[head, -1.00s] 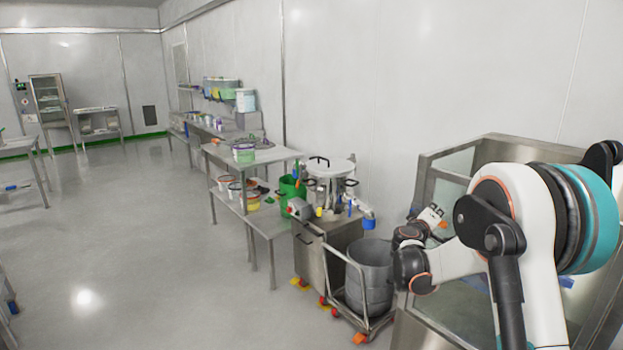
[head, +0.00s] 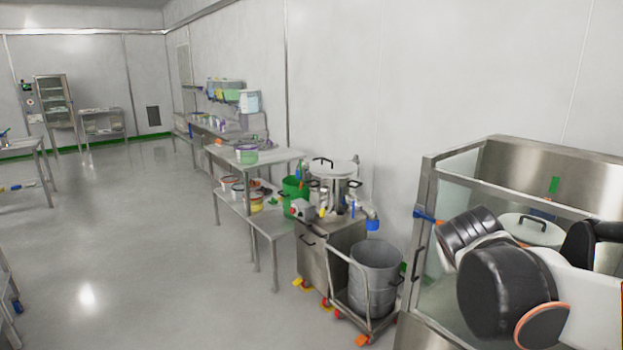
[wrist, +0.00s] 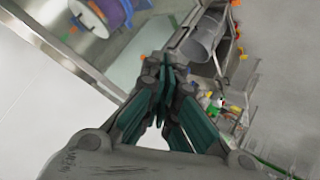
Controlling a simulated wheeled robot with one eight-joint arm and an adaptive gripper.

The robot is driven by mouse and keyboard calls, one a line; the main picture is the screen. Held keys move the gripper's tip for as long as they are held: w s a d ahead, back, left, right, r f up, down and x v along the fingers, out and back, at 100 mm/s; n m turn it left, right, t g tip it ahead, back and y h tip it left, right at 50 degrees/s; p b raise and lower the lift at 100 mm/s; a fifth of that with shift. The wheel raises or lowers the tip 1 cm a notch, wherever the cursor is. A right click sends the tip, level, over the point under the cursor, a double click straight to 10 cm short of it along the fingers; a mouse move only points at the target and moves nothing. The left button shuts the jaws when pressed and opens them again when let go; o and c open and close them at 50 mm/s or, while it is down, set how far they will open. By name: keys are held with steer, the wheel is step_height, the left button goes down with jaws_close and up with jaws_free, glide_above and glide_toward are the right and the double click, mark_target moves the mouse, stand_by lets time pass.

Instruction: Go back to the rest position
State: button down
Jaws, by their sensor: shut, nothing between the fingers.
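My gripper (wrist: 168,68) shows in the wrist view with its green-lined fingers drawn together and nothing between them. It hangs in the air, clear of any object. In the head view my arm stands at the right, in front of the glass-sided enclosure (head: 427,185). The gripper itself cannot be made out in the head view.
A grey drum (head: 375,275) on a wheeled frame stands left of the enclosure; it also shows in the wrist view (wrist: 203,40). Beside it is a steel cabinet (head: 318,262) bearing a lidded vessel. Steel tables (head: 285,155) line the wall.

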steer(key=s+a+f+g+y, duration=0.1)
steer(key=s+a+f+y, duration=0.1)
steer(key=s+a, duration=0.3)
steer(key=s+a+f+y, duration=0.3)
steer(key=s+a+f, duration=0.2)
steer(key=s, duration=0.8)
steer(key=shift+s+a+f+g, duration=0.2)
steer(key=shift+s+f+g, duration=0.05)
steer(key=shift+s+g, duration=0.15)
